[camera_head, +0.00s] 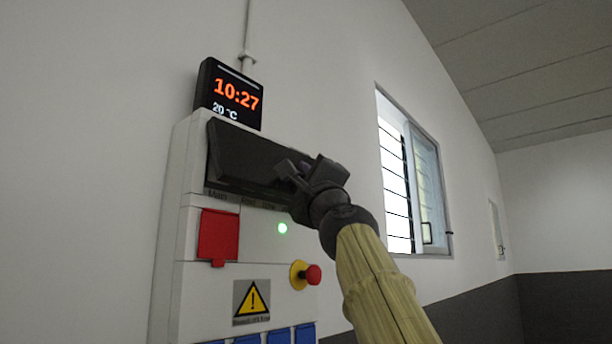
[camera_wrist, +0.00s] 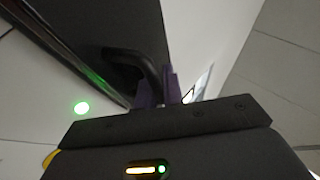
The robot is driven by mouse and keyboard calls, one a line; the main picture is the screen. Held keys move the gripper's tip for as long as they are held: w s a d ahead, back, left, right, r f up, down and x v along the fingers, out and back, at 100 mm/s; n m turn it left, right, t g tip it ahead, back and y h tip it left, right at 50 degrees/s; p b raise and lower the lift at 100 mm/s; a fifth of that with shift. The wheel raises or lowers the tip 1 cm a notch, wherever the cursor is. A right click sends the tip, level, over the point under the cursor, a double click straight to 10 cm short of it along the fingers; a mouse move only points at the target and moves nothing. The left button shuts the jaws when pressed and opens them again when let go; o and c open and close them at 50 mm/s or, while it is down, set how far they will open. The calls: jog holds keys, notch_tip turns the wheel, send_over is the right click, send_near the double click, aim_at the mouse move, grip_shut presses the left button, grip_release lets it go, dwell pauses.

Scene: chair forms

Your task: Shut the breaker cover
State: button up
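The breaker cover (camera_head: 245,158) is a long dark panel at the top of the white electrical box (camera_head: 185,235). It lies close over the box front, its lower edge standing slightly off it. My gripper (camera_head: 292,172) is at the cover's right part, coming from the lower right. In the wrist view the cover (camera_wrist: 85,30) fills the upper left, with a dark curved handle (camera_wrist: 135,58) on it. The purple fingers of my gripper (camera_wrist: 160,90) are close together with the handle's end between them. The exact contact is partly hidden.
A clock display (camera_head: 236,93) sits above the box. Below the cover are a red flap (camera_head: 218,235), a green light (camera_head: 282,228), a red knob on yellow (camera_head: 312,274), a warning sign (camera_head: 252,300) and blue sockets (camera_head: 278,336). A barred window (camera_head: 398,185) is to the right.

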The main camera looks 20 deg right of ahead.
jog(key=w+a+f+b+v, duration=0.1)
jog(key=b+v, duration=0.7)
jog(key=v, duration=0.1)
jog(key=w+a+f+b+v, duration=0.1)
jog(key=f+b+v, duration=0.1)
jog(key=b+v, duration=0.7)
jog(key=shift+s+f, duration=0.2)
jog(key=shift+f, duration=0.45)
dwell(1.2)
jog(key=shift+f, duration=0.1)
dwell(0.5)
